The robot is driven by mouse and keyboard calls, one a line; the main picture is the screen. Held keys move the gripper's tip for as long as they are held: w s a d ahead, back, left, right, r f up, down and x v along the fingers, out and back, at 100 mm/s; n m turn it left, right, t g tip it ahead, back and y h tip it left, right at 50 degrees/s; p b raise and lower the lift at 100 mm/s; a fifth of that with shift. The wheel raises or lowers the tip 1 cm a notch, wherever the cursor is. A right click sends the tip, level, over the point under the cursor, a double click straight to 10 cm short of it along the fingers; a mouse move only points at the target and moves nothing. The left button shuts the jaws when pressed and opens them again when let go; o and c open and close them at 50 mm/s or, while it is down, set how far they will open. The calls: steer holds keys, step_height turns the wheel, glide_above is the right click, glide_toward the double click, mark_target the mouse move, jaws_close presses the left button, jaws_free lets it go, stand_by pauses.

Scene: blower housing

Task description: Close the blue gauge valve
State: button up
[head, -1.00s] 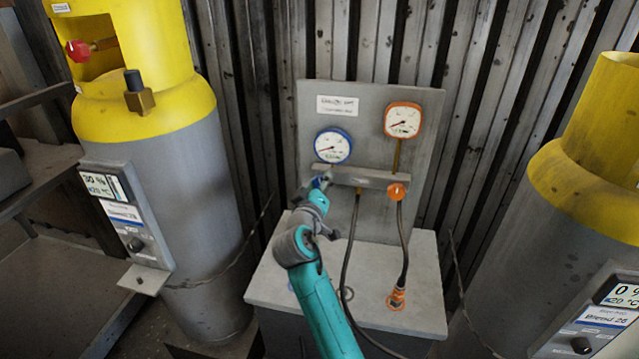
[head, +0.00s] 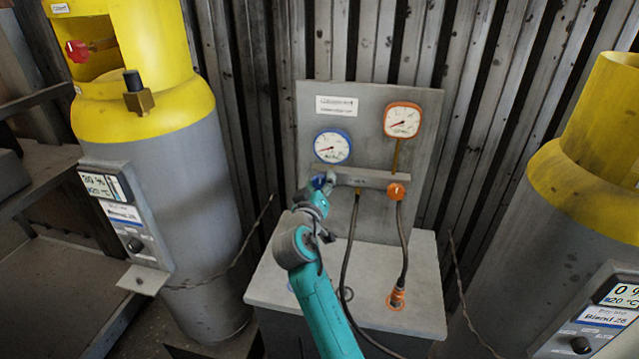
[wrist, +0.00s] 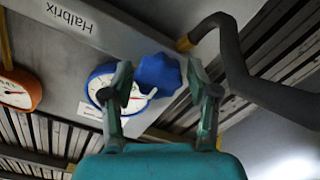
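The blue gauge valve knob (wrist: 158,75) shows in the wrist view between the two fingertips of my gripper (wrist: 164,88). The fingers are spread on either side of it. A gap shows on the right; on the left the finger overlaps the knob's edge, and I cannot tell whether they touch. In the head view my gripper (head: 325,181) is at the left end of the grey manifold bar, below the blue-rimmed gauge (head: 332,146), and mostly hides the blue knob. The blue gauge (wrist: 103,84) is partly hidden behind the left finger in the wrist view.
An orange gauge (head: 403,120) and orange valve knob (head: 396,191) are to the right on the same panel (head: 360,105). Dark hoses (head: 349,245) hang from the bar; one (wrist: 235,60) passes close right of my gripper in the wrist view. Gas cylinders (head: 185,200) stand on both sides.

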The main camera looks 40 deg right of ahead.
steer(key=shift+r, duration=0.1)
steer(key=v, duration=1.2)
stand_by(0.4)
steer(key=s+a+f+n+t+y, duration=0.25)
steer(key=s+a+f+y, duration=0.3)
steer(key=s+f, duration=0.4)
steer(key=s+a+f+n+t+y, duration=0.1)
steer(key=s+a+f+n+y, duration=0.4)
steer(key=s+f, duration=0.5)
steer(key=s+a+r+m+y, duration=0.2)
steer(key=s+a, duration=0.1)
steer(key=s, duration=0.8)
steer(key=s+a+r+m+y, duration=0.1)
steer(key=s+a, duration=0.2)
steer(key=s, duration=0.9)
steer(key=shift+r+m+y, duration=0.35)
steer(key=shift+r, duration=0.05)
